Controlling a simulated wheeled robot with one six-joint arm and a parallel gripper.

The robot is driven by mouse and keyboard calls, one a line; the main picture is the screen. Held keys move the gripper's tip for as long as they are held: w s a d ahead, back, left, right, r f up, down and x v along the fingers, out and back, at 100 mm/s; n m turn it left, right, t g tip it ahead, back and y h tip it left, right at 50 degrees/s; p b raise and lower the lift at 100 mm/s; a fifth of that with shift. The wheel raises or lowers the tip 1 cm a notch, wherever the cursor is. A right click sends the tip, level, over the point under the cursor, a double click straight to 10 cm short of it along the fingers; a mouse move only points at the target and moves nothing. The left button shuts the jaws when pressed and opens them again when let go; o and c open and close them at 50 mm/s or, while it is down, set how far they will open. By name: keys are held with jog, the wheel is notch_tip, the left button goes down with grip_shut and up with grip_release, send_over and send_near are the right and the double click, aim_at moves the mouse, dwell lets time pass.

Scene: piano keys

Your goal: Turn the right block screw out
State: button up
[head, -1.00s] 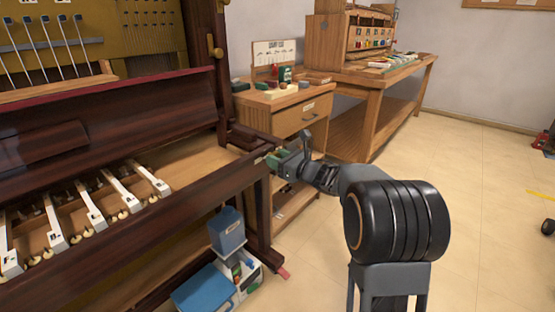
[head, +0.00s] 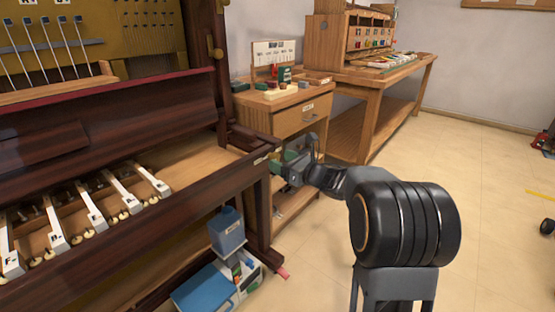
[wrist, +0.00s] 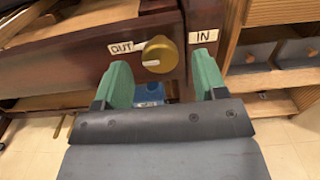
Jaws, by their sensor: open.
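The block screw is a round brass knob (wrist: 159,54) with a pale line across its face, on the dark wooden end of the piano case, in the wrist view. An OUT label (wrist: 123,48) is at its left and an IN label (wrist: 204,37) at its right. My gripper (wrist: 162,76) is open, with one green finger at each side of the view and the knob showing between them. The knob looks to be just beyond the fingertips; contact is not visible. In the head view my gripper (head: 293,162) is at the case's right end, where the knob is hidden.
A row of white keys (head: 93,210) lies in the piano case at left. A blue box (head: 227,230) stands below the case end. A wooden cabinet (head: 301,116) is behind my gripper. The tiled floor (head: 490,170) at right is mostly clear.

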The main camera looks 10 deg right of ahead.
jog(key=p+v, duration=0.2)
jog(key=v, duration=0.9)
jog(key=shift+s+d, duration=0.15)
jog(key=shift+s, duration=0.15)
